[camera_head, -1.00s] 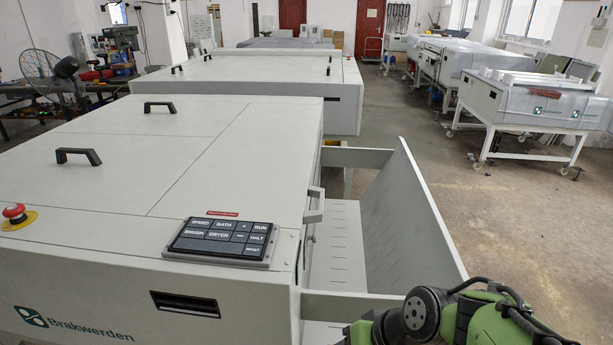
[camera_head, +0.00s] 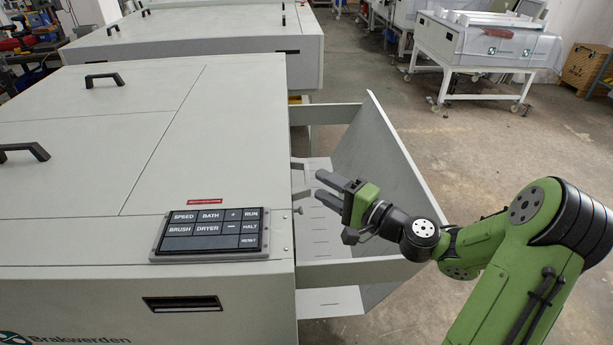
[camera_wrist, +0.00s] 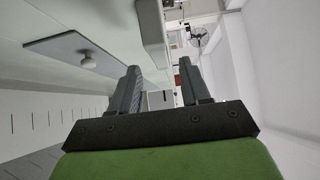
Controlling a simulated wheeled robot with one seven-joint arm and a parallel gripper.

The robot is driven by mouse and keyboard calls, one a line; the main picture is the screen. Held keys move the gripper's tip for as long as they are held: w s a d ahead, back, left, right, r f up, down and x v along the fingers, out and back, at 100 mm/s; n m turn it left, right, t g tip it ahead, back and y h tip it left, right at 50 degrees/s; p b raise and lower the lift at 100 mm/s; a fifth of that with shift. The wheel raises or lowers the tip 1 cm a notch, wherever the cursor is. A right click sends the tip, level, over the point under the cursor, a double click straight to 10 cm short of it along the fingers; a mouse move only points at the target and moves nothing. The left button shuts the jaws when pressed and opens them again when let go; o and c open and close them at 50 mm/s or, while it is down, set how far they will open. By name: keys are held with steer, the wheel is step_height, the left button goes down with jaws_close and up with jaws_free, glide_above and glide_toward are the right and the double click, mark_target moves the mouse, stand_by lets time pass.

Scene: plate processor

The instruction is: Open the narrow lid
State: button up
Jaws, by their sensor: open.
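The narrow lid (camera_head: 222,125) is the flat pale grey panel on the right of the near machine's top, and it lies closed. A pale handle (camera_head: 301,194) projects from the machine's right side, below the lid's right edge; part of it is hard to make out. My gripper (camera_head: 322,186) is open and empty, just right of this handle, its fingers pointing left toward it. A gap shows between fingers and handle. The wrist view shows the open fingers (camera_wrist: 160,72) with nothing between them. I cannot clearly tell the handle there.
A control panel (camera_head: 209,234) sits on the machine's top near the front. A wider lid (camera_head: 60,150) with black handles lies to the left. A tilted grey output tray (camera_head: 385,170) stands right of the machine, around my gripper's space. A white wheeled machine is behind.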

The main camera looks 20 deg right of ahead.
mark_target(307, 173)
steer(key=x, duration=0.5)
steer(key=shift+w+a, duration=0.2)
steer(key=shift+w, duration=0.1)
jaws_close()
